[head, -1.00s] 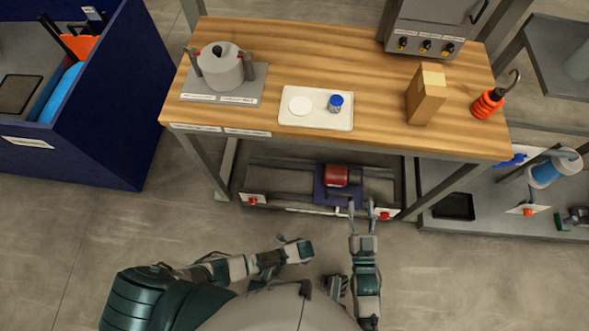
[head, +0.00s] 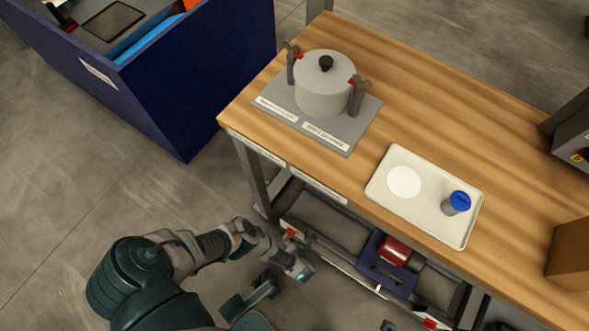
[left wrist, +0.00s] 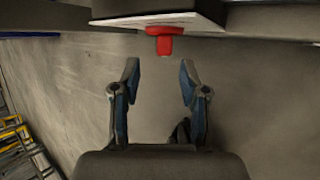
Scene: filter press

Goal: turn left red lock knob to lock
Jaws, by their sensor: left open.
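The left red lock knob (head: 291,233) sits on a white plate at the left end of the low rail under the bench. In the left wrist view the red knob (left wrist: 165,42) sticks out from the white plate (left wrist: 160,22), straight ahead of the fingers. My left gripper (left wrist: 159,80) is open and empty, with its two fingertips apart and short of the knob. In the head view my left gripper (head: 302,270) is close to the knob, below and right of it.
The wooden bench (head: 420,90) carries a grey pot (head: 323,90) and a white tray (head: 440,225). A red block on a blue carriage (head: 385,270) sits on the rail. Another red knob (head: 432,323) is at the right. A blue bin (head: 200,80) stands left.

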